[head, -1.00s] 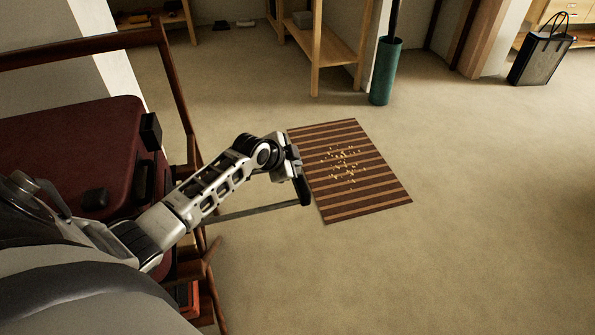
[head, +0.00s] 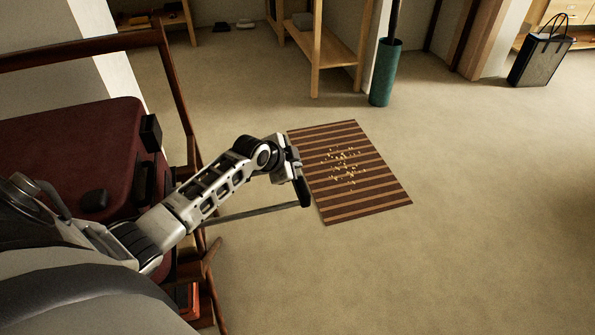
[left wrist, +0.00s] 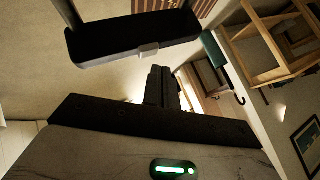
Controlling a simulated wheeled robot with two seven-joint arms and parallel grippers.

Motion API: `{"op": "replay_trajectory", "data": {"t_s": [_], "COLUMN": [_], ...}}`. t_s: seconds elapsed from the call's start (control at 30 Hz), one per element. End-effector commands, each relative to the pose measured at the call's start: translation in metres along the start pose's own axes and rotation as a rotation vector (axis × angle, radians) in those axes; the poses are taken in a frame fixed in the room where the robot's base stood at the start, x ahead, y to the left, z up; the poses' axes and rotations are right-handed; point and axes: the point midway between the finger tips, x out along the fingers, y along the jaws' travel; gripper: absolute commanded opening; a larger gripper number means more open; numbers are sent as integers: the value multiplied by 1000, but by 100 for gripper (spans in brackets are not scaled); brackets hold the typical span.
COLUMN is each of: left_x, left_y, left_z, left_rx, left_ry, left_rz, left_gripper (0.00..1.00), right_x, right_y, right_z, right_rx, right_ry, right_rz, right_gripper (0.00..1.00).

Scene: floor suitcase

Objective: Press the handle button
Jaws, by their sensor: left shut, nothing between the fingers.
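A dark red suitcase (head: 70,150) lies at the left, and a thin grey rod (head: 255,212) reaches from its side to a black handle grip (head: 304,190). The left wrist view shows this grip (left wrist: 105,42) as a dark bar with a small light grey button (left wrist: 148,51) on its near edge. My left gripper (left wrist: 160,70) is shut and empty, its fingertips pointing at the grip just below the button in the picture. I cannot tell whether they touch. In the head view my left gripper (head: 294,168) is beside the grip. My right gripper is not in view.
A dark wooden frame (head: 180,95) stands around the suitcase. A striped mat (head: 385,195) with small yellowish bits lies beyond the handle. A green cylinder (head: 385,75), wooden shelving (head: 335,55) and a black bag (head: 540,62) stand farther back. The floor at the right is clear.

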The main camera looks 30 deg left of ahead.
Motion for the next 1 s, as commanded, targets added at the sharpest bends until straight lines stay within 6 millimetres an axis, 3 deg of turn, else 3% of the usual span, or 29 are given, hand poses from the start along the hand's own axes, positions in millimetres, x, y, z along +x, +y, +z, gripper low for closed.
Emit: {"op": "replay_trajectory", "data": {"t_s": [1.0], "left_x": [6], "left_y": [4], "left_z": [4], "left_rx": [0], "left_ry": [0], "left_rz": [1], "left_gripper": [0], "right_x": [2], "right_y": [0], "right_z": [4], "right_rx": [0], "right_ry": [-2], "right_rz": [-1], "right_gripper": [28]}}
